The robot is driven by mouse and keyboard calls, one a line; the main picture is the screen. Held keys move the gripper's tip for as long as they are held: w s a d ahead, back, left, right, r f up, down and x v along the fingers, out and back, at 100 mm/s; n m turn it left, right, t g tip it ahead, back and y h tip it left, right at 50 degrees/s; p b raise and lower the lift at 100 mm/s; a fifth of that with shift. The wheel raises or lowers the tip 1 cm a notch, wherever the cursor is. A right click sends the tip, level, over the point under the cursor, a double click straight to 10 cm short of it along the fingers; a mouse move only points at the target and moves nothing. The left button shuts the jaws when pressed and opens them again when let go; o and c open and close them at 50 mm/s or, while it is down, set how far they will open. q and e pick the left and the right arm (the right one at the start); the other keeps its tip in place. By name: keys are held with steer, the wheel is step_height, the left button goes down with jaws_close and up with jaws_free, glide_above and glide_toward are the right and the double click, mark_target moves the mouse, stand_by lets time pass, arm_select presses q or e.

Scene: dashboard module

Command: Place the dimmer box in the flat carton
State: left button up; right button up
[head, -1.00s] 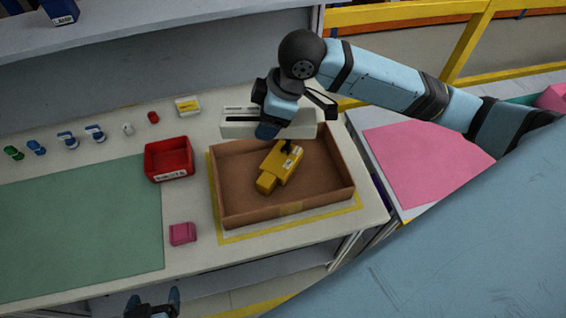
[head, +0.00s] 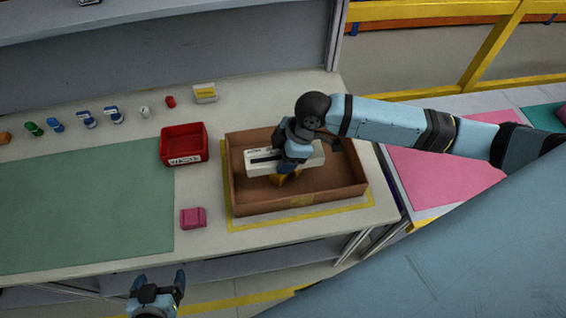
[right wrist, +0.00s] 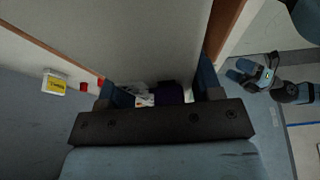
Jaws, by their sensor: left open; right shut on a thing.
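The dimmer box (head: 262,158), a long white block with a black slot, is in my right gripper (head: 288,166). It appears over the inside of the flat carton (head: 240,203), an open brown box, toward its back wall. I cannot tell whether it touches anything below. My wrist and fingers hide its middle. A pale surface (right wrist: 150,45) fills much of the right wrist view between the fingers. My left gripper (head: 156,282) is open and empty in front of the bench.
A red bin (head: 184,146) and a pink block (head: 193,218) stand left of the carton. Several small parts and a yellow-and-white box (head: 205,92) line the back. A green mat (head: 80,205) lies clear at left. A pink mat (head: 445,165) lies right.

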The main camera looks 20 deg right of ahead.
steer(key=shift+f, duration=2.15)
steer(key=shift+f, duration=0.2)
steer(key=o, duration=1.1)
steer(key=shift+r, duration=0.3)
steer(key=v, duration=1.2)
steer(key=shift+f, duration=0.1)
